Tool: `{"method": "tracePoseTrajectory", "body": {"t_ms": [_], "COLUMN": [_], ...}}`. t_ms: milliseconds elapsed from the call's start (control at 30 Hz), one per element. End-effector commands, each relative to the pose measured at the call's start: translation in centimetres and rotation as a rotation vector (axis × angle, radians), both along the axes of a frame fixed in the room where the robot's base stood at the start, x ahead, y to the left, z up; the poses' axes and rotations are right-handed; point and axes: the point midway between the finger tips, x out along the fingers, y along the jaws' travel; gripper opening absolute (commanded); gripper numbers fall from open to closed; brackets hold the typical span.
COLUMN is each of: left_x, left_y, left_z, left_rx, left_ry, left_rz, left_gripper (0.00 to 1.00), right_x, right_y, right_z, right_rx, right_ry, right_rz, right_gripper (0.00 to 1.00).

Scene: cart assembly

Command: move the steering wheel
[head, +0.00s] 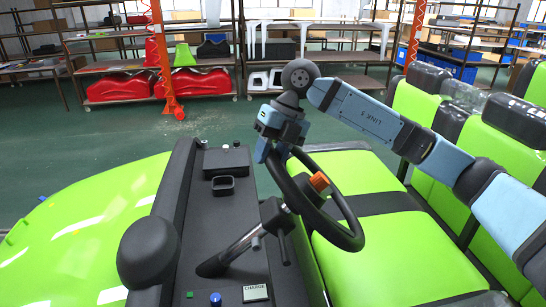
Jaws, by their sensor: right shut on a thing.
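The black steering wheel (344,237) is mounted on a tilted column (240,249) rising from the cart's dark dashboard. Its hub carries an orange block (319,182). My right gripper (271,152), at the end of a blue arm coming in from the right, is shut on the upper left part of the wheel's rim. Its fingertips are partly hidden by the rim. My left gripper is not in view.
Green and black seats (380,255) lie right of the wheel, under my right arm. The dashboard (222,210) holds a small black tray and a "CHARGE" label. The green hood (80,220) is at left. Shelves with red and green parts (120,86) stand behind, across open floor.

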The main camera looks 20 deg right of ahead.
Motion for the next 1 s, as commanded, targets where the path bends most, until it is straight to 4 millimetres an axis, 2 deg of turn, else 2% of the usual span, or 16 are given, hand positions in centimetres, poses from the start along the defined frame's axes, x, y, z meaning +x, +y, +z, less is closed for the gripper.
{"method": "tracePoseTrajectory", "body": {"t_ms": [267,767,800,867,1000], "left_x": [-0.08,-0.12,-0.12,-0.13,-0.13], "left_y": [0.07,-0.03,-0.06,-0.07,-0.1], "left_z": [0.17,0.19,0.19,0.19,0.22], "left_rx": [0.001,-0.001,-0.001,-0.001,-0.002], "left_ry": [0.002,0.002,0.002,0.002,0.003], "left_rz": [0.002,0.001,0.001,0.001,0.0], "left_gripper": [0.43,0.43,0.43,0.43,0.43], "right_x": [0.8,0.92,0.91,0.9,0.85], "right_y": [-0.17,-0.19,-0.19,-0.19,-0.17], "right_z": [0.29,0.29,0.29,0.26,0.19], "right_rx": [0.01,0.012,0.011,0.011,0.01], "right_ry": [0.024,0.028,0.028,0.029,0.031], "right_rz": [-0.032,-0.038,-0.037,-0.037,-0.036], "right_gripper": [0.0,0.0,0.42,0.56,0.58]}}
